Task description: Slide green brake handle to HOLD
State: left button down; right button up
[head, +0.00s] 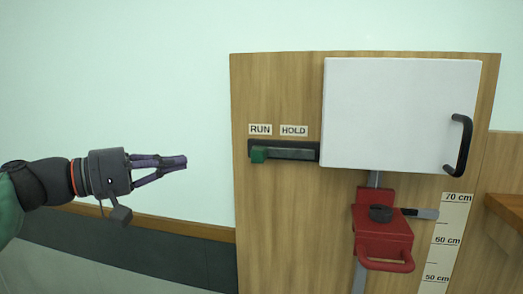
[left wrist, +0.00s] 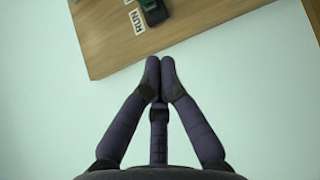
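The green brake handle (head: 259,154) sits at the left end of a dark horizontal slot (head: 295,152), under the RUN label (head: 260,129). The HOLD label (head: 294,130) is to its right. My left gripper (head: 184,162) is left of the handle at about its height, apart from it, with its fingers together and nothing between them. In the left wrist view the fingertips (left wrist: 160,80) meet. The handle (left wrist: 149,5) shows there at the top edge, partly cut off. My right gripper is in neither view.
A white box door with a black handle (head: 460,146) is right of the slot on the wooden panel (head: 280,220). A red clamp-like carriage (head: 383,230) on a vertical rail is below, beside a centimetre scale (head: 447,240). The wall left of the panel is bare.

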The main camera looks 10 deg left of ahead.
pick_arm(q)
jog(key=p+x, duration=0.1)
jog(key=x, duration=0.2)
jog(key=s+d+p+x, duration=0.1)
jog(key=p+x, duration=0.1)
jog(key=x, duration=0.2)
jog(key=s+d+p+x, duration=0.1)
jog(key=x, duration=0.3)
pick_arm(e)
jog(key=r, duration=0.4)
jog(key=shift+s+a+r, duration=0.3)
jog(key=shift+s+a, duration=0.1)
pick_arm(q)
jog(key=shift+r, duration=0.1)
